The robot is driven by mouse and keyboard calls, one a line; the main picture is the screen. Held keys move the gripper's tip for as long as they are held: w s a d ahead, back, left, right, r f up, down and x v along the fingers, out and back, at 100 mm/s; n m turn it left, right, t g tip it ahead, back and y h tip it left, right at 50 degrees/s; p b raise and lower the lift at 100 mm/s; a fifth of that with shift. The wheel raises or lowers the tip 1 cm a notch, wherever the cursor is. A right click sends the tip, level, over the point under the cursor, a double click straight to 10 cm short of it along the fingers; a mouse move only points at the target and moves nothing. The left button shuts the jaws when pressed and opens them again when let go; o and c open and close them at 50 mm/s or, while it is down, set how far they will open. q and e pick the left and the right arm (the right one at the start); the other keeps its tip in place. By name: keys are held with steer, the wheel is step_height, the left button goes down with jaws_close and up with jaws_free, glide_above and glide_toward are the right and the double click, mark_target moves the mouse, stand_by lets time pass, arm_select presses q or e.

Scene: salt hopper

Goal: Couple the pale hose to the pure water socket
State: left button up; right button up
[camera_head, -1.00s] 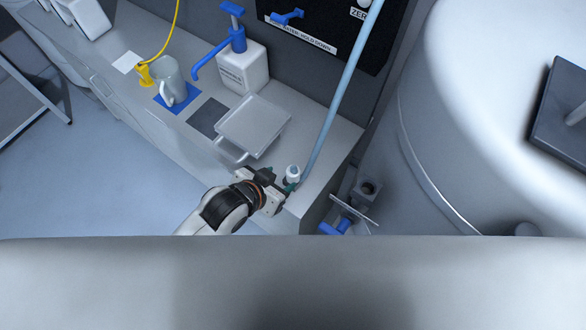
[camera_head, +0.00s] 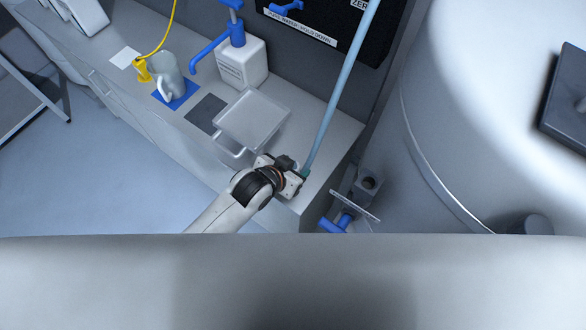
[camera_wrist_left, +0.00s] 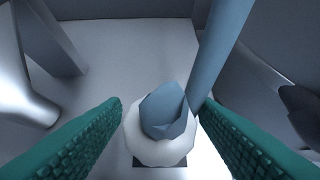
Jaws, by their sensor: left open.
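The pale blue hose (camera_head: 338,90) hangs down from the top of the head view to the right end of the counter. In the left wrist view the hose (camera_wrist_left: 222,40) drops behind a white round collar (camera_wrist_left: 150,152) with a blue-grey pointed piece (camera_wrist_left: 165,112) on top. My left gripper (camera_head: 296,177) is open. Its green ridged fingers (camera_wrist_left: 163,104) stand on either side of the collar, not closed on it. In the head view the gripper hides the collar. A grey block with a dark round opening (camera_head: 369,183) is right of the counter; I cannot tell whether it is the socket.
A blue valve handle (camera_head: 337,223) and thin plate (camera_head: 356,205) sit beside the block. A large tank (camera_head: 470,110) fills the right. The counter holds a grey tray (camera_head: 252,120), a pump bottle (camera_head: 243,65) and a jug (camera_head: 167,78). A black panel (camera_head: 335,30) is behind.

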arm_select(q)
jaws_close()
steer(key=shift+r, duration=0.1)
stand_by(0.4)
steer(key=shift+r+p, duration=0.85)
steer(key=shift+r, duration=1.9)
